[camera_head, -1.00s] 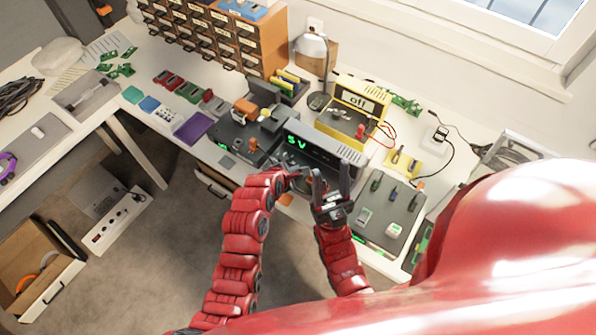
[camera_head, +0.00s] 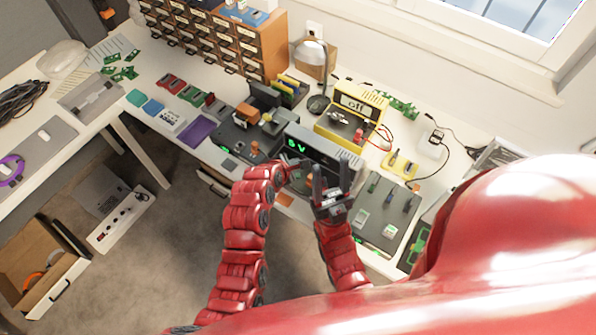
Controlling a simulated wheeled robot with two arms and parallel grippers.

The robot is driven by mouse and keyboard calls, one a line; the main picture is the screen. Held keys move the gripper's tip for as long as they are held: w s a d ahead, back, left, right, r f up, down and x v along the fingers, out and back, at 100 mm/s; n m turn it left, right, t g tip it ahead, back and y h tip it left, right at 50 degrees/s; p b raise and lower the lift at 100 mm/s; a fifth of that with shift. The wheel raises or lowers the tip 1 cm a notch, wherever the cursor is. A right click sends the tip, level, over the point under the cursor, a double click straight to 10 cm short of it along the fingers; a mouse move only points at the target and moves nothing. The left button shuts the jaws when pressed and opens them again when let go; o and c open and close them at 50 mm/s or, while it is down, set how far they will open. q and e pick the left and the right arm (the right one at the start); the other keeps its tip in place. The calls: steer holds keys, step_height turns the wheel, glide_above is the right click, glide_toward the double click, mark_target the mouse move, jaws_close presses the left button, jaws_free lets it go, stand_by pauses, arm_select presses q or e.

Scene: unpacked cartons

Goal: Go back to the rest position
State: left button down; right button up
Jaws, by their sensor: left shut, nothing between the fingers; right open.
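My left arm reaches up from the lower left, and its gripper (camera_head: 300,168) is at the front of the grey power supply (camera_head: 322,150) with the green digits. The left gripper is small and partly hidden by its own wrist; it is shut with nothing seen in it. My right gripper (camera_head: 329,180) is just to its right, with two dark fingers pointing up and apart, empty. Both grippers are close together over the bench's front edge. I cannot tell whether the left one touches the power supply.
The white bench (camera_head: 150,80) carries a yellow meter (camera_head: 352,112), a desk lamp (camera_head: 312,52), a grey tool mat (camera_head: 385,212) and a purple pad (camera_head: 196,132). A drawer cabinet (camera_head: 215,38) stands at the back.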

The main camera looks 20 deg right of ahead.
arm_select(q)
steer(key=shift+r, duration=0.45)
